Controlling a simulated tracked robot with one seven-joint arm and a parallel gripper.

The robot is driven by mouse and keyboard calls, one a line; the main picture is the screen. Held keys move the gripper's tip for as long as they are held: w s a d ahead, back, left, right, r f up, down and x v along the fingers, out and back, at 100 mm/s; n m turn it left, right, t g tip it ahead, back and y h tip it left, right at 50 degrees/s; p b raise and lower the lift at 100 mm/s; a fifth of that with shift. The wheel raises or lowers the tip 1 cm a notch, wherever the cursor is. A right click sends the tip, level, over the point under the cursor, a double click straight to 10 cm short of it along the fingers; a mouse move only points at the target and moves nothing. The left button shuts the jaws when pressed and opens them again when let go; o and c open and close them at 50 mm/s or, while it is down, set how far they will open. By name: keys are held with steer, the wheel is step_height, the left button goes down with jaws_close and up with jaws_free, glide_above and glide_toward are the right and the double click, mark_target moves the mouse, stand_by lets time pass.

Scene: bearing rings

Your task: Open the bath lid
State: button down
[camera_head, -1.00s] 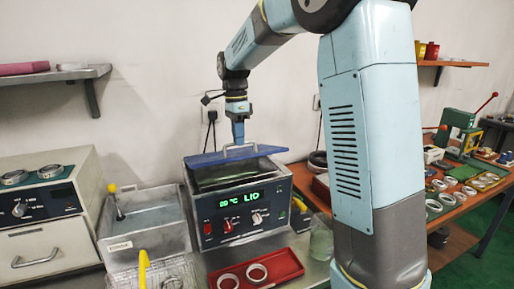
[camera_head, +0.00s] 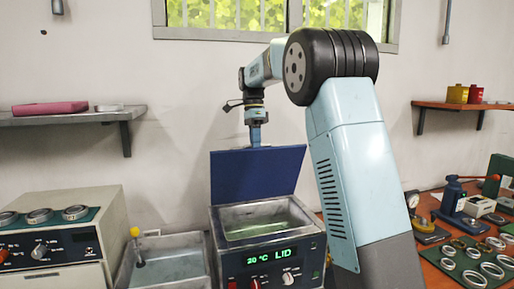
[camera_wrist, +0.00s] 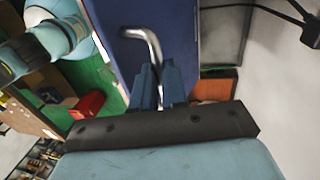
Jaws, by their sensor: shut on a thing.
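The bath (camera_head: 268,240) is a grey box with a dark front panel and a green display reading 20 °C LID. Its blue lid (camera_head: 250,178) stands steeply raised at the back edge, and the greenish bath inside shows. My gripper (camera_head: 256,143) is at the lid's top edge, above the bath. In the wrist view my gripper (camera_wrist: 159,98) is shut on the bent metal handle (camera_wrist: 146,42) of the blue lid (camera_wrist: 178,48). The handle is mostly hidden behind the gripper in the head view.
A second tub (camera_head: 168,262) with a yellow-knobbed tool stands left of the bath. A beige oven (camera_head: 60,235) with rings on top is further left. A wall shelf (camera_head: 80,117) hangs behind. A bench with rings (camera_head: 475,255) is at right.

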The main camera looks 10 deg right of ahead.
steer(key=shift+w+f, duration=0.15)
steer(key=shift+w, duration=0.4)
steer(key=shift+w+f, duration=0.15)
steer(key=shift+w, duration=0.35)
steer(key=c, duration=1.5)
jaws_free()
steer(key=shift+w, duration=0.15)
steer(key=o, duration=0.3)
steer(key=shift+r, duration=0.15)
steer(key=shift+o, duration=0.2)
step_height(320, 180, up, 12)
steer(key=w, duration=0.2)
steer(key=shift+w+a+f, duration=0.15)
steer(key=shift+w+f, duration=0.05)
